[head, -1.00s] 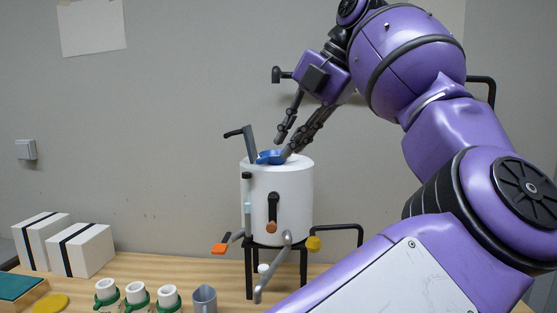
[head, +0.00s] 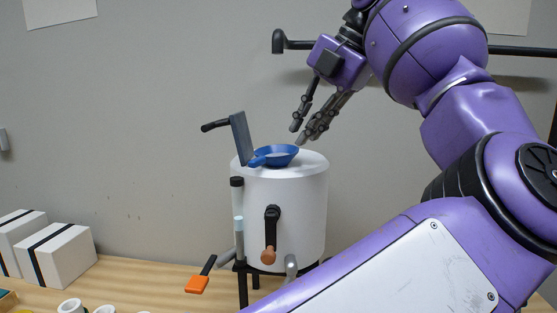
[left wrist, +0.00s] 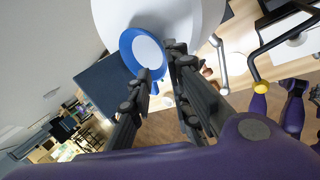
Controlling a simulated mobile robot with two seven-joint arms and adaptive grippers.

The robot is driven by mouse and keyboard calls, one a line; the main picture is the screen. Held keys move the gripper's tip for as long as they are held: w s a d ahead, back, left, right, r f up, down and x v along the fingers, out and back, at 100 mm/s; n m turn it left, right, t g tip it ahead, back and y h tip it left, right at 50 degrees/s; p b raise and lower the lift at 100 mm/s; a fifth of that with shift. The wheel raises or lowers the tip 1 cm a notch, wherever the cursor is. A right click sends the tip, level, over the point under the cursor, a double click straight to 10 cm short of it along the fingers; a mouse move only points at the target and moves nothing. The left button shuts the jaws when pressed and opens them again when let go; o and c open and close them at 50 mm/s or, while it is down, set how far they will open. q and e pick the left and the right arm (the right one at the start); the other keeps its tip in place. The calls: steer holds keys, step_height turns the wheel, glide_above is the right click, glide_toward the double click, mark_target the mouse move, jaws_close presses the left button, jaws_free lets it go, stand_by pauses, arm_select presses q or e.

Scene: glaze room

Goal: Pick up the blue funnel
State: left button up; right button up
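The blue funnel (head: 259,161) lies on top of a white drum (head: 290,210) in the head view, wide mouth up, with a small tab towards the left. In the left wrist view the funnel (left wrist: 128,52) is a blue ring around a pale middle, just beyond the fingertips. My left gripper (head: 300,133) is above and to the right of the funnel, apart from it in the head view. Its fingers are spread and nothing is between them; it also shows in the left wrist view (left wrist: 159,62).
A grey upright plate (head: 241,139) with a black handle stands beside the funnel on its left. White boxes (head: 60,255) with black bands stand at the left on the wooden table (head: 150,285).

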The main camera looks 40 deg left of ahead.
mark_target(292, 156)
arm_select(q)
steer(key=shift+s+a+f, duration=0.1)
steer(key=shift+a+f, duration=0.15)
steer(key=shift+f, duration=0.2)
steer(key=x, duration=0.5)
steer(key=shift+w+a+p, duration=0.15)
steer(key=shift+w+p, duration=0.1)
steer(key=shift+p, duration=0.05)
steer(key=shift+c, duration=0.5)
jaws_close()
